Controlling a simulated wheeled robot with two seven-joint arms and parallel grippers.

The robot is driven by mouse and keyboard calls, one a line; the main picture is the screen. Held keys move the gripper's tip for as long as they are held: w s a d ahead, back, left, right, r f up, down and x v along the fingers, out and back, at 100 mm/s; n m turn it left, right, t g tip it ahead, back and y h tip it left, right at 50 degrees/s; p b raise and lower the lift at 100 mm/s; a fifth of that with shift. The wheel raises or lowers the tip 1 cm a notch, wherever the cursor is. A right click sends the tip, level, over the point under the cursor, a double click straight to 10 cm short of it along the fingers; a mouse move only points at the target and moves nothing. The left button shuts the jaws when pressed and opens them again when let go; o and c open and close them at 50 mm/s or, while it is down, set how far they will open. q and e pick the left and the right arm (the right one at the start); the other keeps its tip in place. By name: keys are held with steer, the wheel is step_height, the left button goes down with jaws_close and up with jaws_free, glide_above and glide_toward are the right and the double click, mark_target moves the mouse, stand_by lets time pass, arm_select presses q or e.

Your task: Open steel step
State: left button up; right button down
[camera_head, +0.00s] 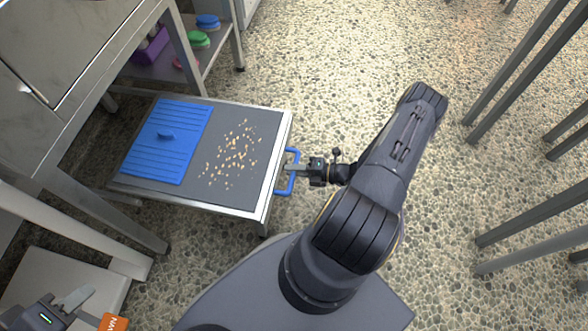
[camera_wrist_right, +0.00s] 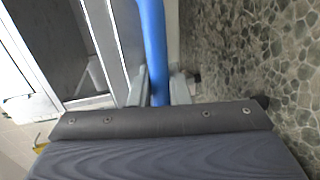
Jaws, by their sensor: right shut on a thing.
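The steel step (camera_head: 277,165) is a low pull-out platform with a grey top and a metal rim, below the steel table at the left. A blue U-shaped handle (camera_head: 293,153) sticks out from its right edge. My right gripper (camera_head: 290,169) is shut on this handle. In the right wrist view the blue handle (camera_wrist_right: 152,40) runs between the two fingers of my right gripper (camera_wrist_right: 159,88). My left gripper (camera_head: 78,296) is at the bottom left, away from the step; its finger gap is not clear.
A blue ribbed mat (camera_head: 190,146) and scattered tan crumbs (camera_head: 233,153) lie on the step. A shelf behind holds a purple bin (camera_head: 151,46) and brushes (camera_head: 198,40). An orange lettered object (camera_head: 113,322) is beside my left gripper. Metal legs (camera_head: 520,80) stand right; pebbled floor between is clear.

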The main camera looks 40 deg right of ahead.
steer(key=c, duration=1.4)
jaws_free()
steer(key=shift+c, duration=0.2)
steer(key=shift+s+d, duration=0.1)
steer(key=p+v, duration=0.1)
steer(key=v, duration=0.6)
steer(key=shift+s+d+p, duration=0.2)
steer(key=shift+p, duration=0.2)
